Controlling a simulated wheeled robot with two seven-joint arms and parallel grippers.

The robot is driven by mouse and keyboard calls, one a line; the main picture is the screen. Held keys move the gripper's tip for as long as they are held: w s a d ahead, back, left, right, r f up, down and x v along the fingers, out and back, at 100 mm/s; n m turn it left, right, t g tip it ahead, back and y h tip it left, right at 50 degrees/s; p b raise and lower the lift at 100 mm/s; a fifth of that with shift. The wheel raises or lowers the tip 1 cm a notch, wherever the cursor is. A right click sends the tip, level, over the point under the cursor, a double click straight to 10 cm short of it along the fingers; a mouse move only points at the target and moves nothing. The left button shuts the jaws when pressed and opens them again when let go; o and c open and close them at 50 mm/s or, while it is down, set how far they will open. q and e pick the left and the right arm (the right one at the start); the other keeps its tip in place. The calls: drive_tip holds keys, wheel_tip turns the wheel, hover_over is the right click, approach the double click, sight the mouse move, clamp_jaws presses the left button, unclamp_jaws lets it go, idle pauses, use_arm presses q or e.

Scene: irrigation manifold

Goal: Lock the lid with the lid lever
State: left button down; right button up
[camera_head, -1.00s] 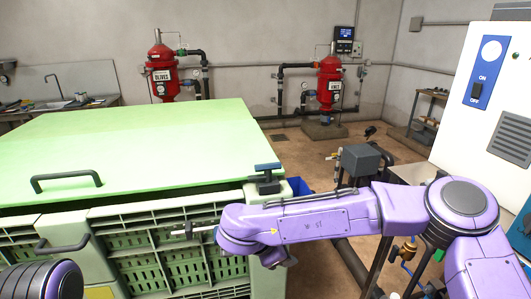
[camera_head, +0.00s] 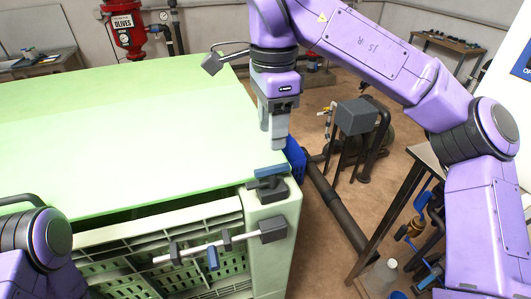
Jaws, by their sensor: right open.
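The light green lid (camera_head: 130,130) lies over the green crate (camera_head: 272,240), with a dark gap showing under its front edge. The lid lever (camera_head: 268,172), a blue handle on a dark grey base, sits at the crate's front right corner beside the lid. My right gripper (camera_head: 272,142) points down just above and behind the lever, over the lid's right edge. Its jaws are open and empty, and it appears apart from the lever. My left arm shows at the lower left, but its gripper is out of view.
A metal rod (camera_head: 190,250) with dark blocks and a blue tab runs along the crate's front. A blue object (camera_head: 295,160) stands behind the lever. Pipes with a grey box (camera_head: 356,116) and a metal table (camera_head: 408,195) stand to the right.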

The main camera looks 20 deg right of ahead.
sight(272, 167)
drive_tip(key=f, duration=0.1)
drive_tip(key=s+f, duration=0.1)
drive_tip(key=f, duration=0.3)
drive_tip(key=shift+s, duration=0.25)
drive_tip(key=f, duration=0.2)
drive_tip(key=f+p, duration=0.1)
drive_tip(key=f, duration=0.1)
drive_tip(key=shift+w+f, duration=0.1)
drive_tip(key=shift+w, duration=0.3)
drive_tip(key=shift+f, duration=0.35)
drive_tip(key=shift+s, duration=0.15)
clamp_jaws()
